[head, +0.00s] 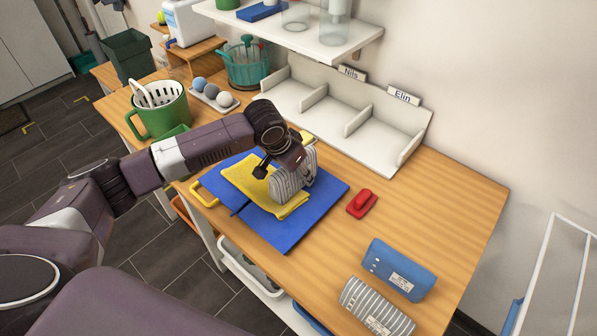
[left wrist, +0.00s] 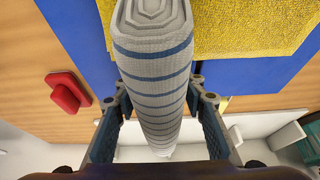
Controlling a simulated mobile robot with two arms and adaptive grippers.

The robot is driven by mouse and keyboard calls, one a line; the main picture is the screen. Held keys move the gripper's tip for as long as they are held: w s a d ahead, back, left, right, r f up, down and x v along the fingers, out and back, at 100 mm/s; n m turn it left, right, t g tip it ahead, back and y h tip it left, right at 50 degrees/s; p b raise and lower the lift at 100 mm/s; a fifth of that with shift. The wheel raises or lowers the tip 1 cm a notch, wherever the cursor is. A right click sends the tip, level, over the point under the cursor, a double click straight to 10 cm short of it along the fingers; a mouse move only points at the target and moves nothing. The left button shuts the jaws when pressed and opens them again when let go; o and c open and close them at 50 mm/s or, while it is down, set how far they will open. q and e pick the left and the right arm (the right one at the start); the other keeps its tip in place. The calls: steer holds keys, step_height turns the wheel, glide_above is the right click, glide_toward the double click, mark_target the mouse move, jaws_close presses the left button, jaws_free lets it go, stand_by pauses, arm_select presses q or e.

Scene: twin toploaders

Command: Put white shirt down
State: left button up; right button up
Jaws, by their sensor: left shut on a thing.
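The white shirt (head: 293,181) is a pale grey-white roll. In the left wrist view the white shirt (left wrist: 155,65) shows blue stripes around it and points away from my wrist. My left gripper (head: 282,163) is shut on it, with one finger on each side in the left wrist view (left wrist: 152,100). The roll is at the right edge of a folded yellow cloth (head: 252,182), which lies on a blue board (head: 285,232). I cannot tell whether the roll touches the cloth. The gripper hides part of it. My right gripper is not in view.
A red object (head: 362,204) lies right of the board. A blue bundle (head: 399,269) and a grey striped roll (head: 377,308) lie at the front right. An empty white divided tray (head: 345,118), labelled Nils and Elin, stands behind.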

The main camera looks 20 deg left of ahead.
arm_select(q)
steer(key=shift+s+f, duration=0.15)
steer(key=shift+f, duration=0.05)
steer(key=shift+f, duration=0.15)
steer(key=shift+s+f, duration=0.1)
steer(key=shift+f, duration=0.2)
jaws_close()
steer(key=o, duration=1.2)
jaws_free()
steer(key=shift+f, duration=0.1)
steer(key=shift+o, duration=0.5)
